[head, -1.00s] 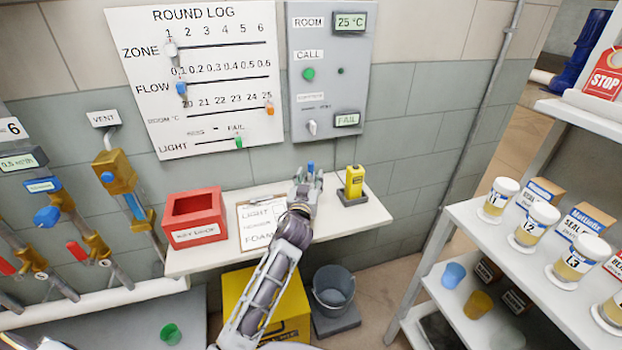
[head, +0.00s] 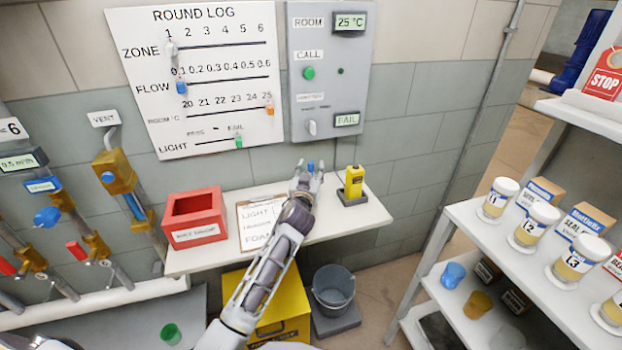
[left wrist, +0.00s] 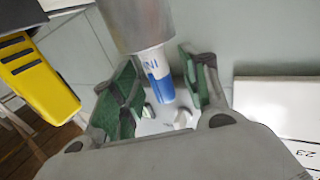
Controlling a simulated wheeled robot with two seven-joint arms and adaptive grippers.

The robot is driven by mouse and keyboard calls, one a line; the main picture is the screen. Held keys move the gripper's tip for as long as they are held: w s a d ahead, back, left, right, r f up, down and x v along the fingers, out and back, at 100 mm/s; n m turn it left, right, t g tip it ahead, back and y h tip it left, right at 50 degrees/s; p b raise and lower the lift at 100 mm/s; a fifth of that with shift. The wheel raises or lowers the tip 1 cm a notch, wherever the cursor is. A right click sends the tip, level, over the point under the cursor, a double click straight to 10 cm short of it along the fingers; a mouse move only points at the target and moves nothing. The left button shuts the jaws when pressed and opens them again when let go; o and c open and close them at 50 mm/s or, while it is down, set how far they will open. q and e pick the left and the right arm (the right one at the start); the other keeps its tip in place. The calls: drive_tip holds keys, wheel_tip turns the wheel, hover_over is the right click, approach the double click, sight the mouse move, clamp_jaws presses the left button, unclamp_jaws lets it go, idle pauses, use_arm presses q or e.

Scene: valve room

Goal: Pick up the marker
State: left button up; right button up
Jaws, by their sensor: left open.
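The marker, white with a blue end, stands out of a grey cylindrical holder (left wrist: 140,22) in the left wrist view, where its blue end (left wrist: 160,88) lies between my finger pads. In the head view only its blue tip (head: 310,166) shows above the small shelf, between the fingers. My left gripper (head: 308,181) is open around the marker's end, its green-padded fingers (left wrist: 163,92) apart on either side. I cannot tell whether a pad touches it. In the head view the gripper hides the holder. My right gripper is not in view.
On the shelf (head: 345,228) stand a red box (head: 195,233) to the left, a clipboard (head: 250,238) beside my wrist, and a yellow device (head: 354,182) close right of the gripper. The log board (head: 205,60) is on the wall behind. A bucket (head: 333,288) stands below.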

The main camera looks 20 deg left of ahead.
use_arm(q)
drive_tip(key=shift+w+a, duration=0.1)
drive_tip(key=shift+w, duration=0.4)
drive_tip(key=c, duration=0.9)
